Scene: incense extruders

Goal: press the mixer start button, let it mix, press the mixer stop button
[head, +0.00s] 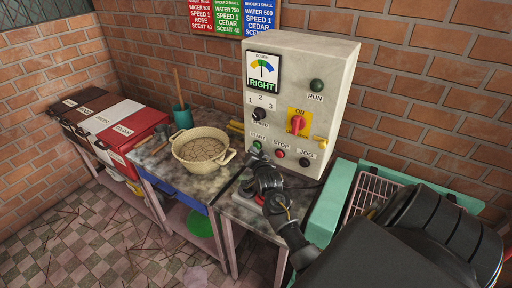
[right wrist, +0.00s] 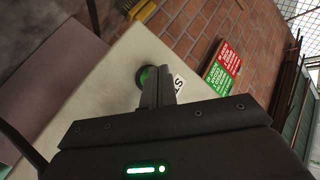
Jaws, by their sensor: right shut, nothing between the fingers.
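The grey control box (head: 291,75) stands against the brick wall and has a panel marked RIGHT. Its green START button (head: 257,146) is at the lower left of the front. The red STOP button (head: 280,153) is just right of it, then a black JOG button (head: 304,162). My right gripper (head: 251,165) is shut and empty, just below the START button. In the right wrist view its fingers (right wrist: 157,84) partly cover the green START button (right wrist: 147,76); whether they touch it I cannot tell. My left gripper is not in view.
A dark green RUN lamp (head: 317,86), a black speed knob (head: 259,114) and a red rotary switch (head: 298,122) are on the box. A beige pot (head: 226,166) stands left of it. A teal frame with a wire rack (head: 374,190) is at the right.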

